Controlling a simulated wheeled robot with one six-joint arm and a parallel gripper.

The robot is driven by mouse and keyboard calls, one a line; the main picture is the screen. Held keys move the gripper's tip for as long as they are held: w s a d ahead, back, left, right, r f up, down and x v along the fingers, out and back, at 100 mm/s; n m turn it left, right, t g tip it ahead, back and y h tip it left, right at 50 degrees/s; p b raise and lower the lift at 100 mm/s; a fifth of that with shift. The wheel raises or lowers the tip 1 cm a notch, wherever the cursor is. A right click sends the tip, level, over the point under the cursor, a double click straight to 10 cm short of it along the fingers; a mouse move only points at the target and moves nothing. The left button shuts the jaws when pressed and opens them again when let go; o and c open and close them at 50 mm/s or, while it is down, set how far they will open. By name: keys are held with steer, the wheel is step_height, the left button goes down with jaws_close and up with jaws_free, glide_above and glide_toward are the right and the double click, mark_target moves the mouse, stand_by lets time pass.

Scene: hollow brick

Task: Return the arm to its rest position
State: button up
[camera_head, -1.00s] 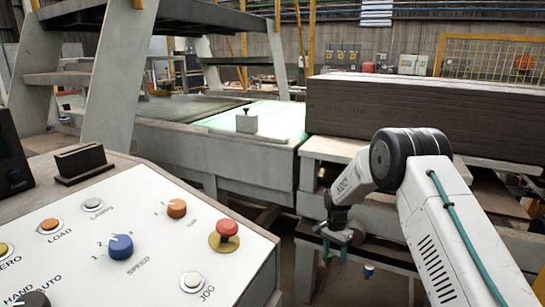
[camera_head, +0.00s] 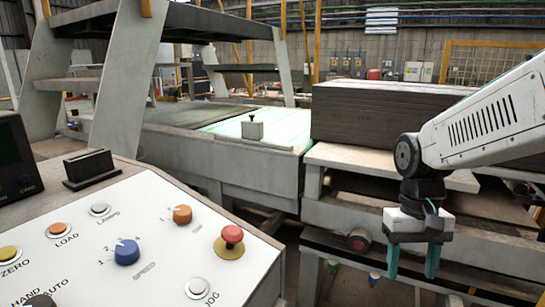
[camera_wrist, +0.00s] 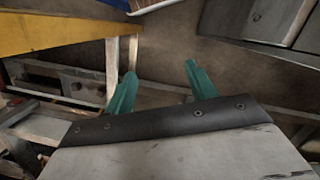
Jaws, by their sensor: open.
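My gripper (camera_head: 412,262) hangs at the right of the head view with its two teal fingers pointing down. The fingers are apart with nothing between them. In the wrist view my gripper (camera_wrist: 160,85) also shows both teal fingers spread, with only the floor and frame parts behind them. My white arm comes in from the right edge of the head view and bends down at a dark joint. The gripper is in front of the grey bench frame, right of the control panel (camera_head: 165,215).
The panel carries a red mushroom button (camera_head: 232,234), a blue knob (camera_head: 127,252) and an orange knob (camera_head: 182,214). A stack of dark slabs (camera_head: 385,115) lies on the bench behind my arm. A small grey block (camera_head: 252,131) stands on the green surface. A yellow beam (camera_wrist: 60,35) shows in the wrist view.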

steer(key=s+r+t, duration=0.2)
steer(key=s, duration=0.5)
steer(key=s+r+t, duration=0.1)
steer(key=s+r, duration=0.2)
steer(key=s, duration=0.4)
steer(key=shift+s+d+n+t, duration=0.25)
steer(key=shift+s+n+t, duration=0.1)
steer(key=shift+n+t, duration=0.05)
steer(key=shift+c, duration=0.4)
